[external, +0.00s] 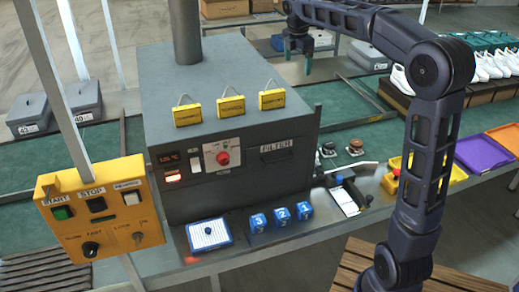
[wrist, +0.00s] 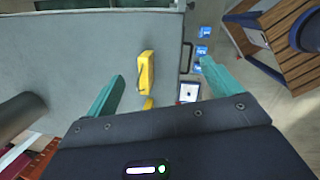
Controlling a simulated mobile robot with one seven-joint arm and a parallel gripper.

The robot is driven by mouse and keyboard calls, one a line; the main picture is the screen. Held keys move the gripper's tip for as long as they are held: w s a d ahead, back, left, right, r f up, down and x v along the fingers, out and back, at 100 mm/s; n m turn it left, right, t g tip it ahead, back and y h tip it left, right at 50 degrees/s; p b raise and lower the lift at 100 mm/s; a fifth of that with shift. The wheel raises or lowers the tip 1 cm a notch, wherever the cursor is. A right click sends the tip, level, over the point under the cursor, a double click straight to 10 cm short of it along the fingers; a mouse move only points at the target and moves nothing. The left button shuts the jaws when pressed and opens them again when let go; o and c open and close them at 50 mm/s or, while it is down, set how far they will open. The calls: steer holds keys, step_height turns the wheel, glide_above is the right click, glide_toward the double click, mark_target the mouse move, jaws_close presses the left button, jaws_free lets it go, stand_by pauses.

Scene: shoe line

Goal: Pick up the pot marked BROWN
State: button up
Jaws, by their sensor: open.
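Two small round pots stand on the green bench to the right of the grey machine in the external view. One has a brown top (external: 355,147) and the other has a dark top (external: 328,150). Any marking on them is too small to read. My gripper (external: 294,58) is raised beyond the machine's top right corner, apart from both pots. In the wrist view my gripper (wrist: 162,84) has its two teal fingers spread wide with nothing held. A yellow tag shows below and between them. I cannot make out either pot in the wrist view.
The tall grey machine (external: 240,75) carries yellow tags (external: 231,107). A brush-like tool (external: 350,188) and clipboard (external: 345,202) lie near the pots. Blue numbered cubes (external: 281,216) line the front edge. Yellow (external: 455,172) and purple (external: 482,152) trays are at right.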

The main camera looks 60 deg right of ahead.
steer(key=s+d+f+n, duration=0.2)
steer(key=d, duration=1.2)
steer(key=n+y, duration=0.2)
steer(key=n, duration=0.2)
glide_above(357, 142)
step_height(357, 142, down, 9)
steer(key=f, duration=2.4)
steer(key=a+f, duration=0.1)
steer(key=f, duration=1.1)
steer(key=shift+w+f, duration=0.2)
steer(key=shift+f, duration=0.15)
step_height(357, 142, down, 6)
steer(key=shift+d+r, duration=0.1)
steer(key=shift+r, duration=0.1)
steer(key=shift+s+d+f, duration=0.1)
steer(key=shift+d+f, duration=0.05)
steer(key=shift+f, duration=1.25)
steer(key=shift+d+f, duration=0.15)
steer(key=shift+f, duration=1.25)
steer(key=shift+c, duration=0.4)
steer(key=shift+r, duration=0.1)
steer(key=c, duration=1.5)
